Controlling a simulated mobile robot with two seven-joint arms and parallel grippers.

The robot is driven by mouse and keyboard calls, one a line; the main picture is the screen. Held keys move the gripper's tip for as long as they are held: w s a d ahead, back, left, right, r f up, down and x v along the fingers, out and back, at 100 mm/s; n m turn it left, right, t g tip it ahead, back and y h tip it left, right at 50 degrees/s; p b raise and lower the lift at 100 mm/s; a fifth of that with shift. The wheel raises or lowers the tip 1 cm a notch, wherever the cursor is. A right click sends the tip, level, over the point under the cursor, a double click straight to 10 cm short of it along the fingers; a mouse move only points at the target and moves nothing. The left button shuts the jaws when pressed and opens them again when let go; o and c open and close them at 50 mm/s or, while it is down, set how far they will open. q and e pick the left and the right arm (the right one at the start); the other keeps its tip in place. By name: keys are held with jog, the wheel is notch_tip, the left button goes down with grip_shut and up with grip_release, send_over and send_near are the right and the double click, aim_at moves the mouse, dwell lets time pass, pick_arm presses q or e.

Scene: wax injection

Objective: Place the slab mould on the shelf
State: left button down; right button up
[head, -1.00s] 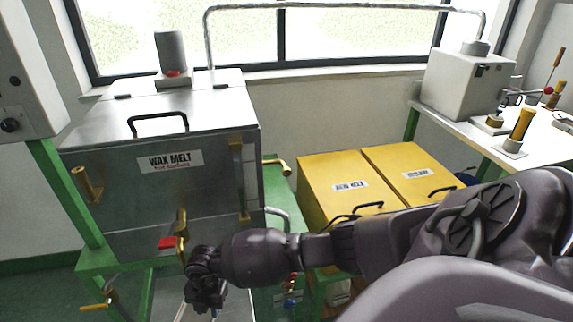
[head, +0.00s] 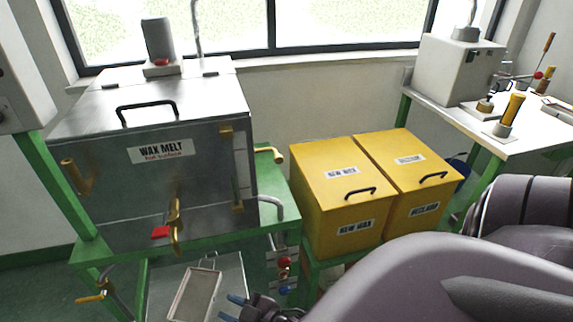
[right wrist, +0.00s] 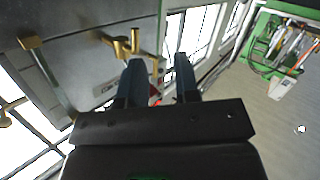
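A flat, pale rectangular frame with a raised rim (head: 193,296), which looks like the slab mould, lies below the wax melt tank's tap in the head view. Its lower end is cut off by the picture edge. It rests on a grey metal surface (head: 232,272); I cannot tell whether this is the shelf. My right gripper (head: 236,306) is just right of the frame, apart from it in the picture. In the right wrist view its two blue-grey fingers (right wrist: 160,66) are spread with nothing between them. My left gripper is not in view.
The wax melt tank (head: 105,165) stands on a green frame (head: 275,222), with a brass tap and red handle (head: 161,232) jutting out. Red and blue valves (head: 285,265) sit right of the tray. Yellow bins (head: 330,185) and a white bench (head: 535,135) stand to the right.

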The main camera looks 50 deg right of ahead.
jog(key=s+d+f+m+g+h, duration=0.4)
jog(key=s+d, duration=0.3)
jog(key=s, duration=0.3)
jog(key=shift+s+d+m, duration=0.3)
jog(key=shift+d+m, duration=0.05)
jog(key=shift+m, duration=0.05)
pick_arm(q)
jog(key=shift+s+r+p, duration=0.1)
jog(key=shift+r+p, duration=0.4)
jog(key=shift+p, duration=0.25)
pick_arm(e)
jog(key=shift+s+r, duration=0.1)
jog(key=shift+r, duration=0.35)
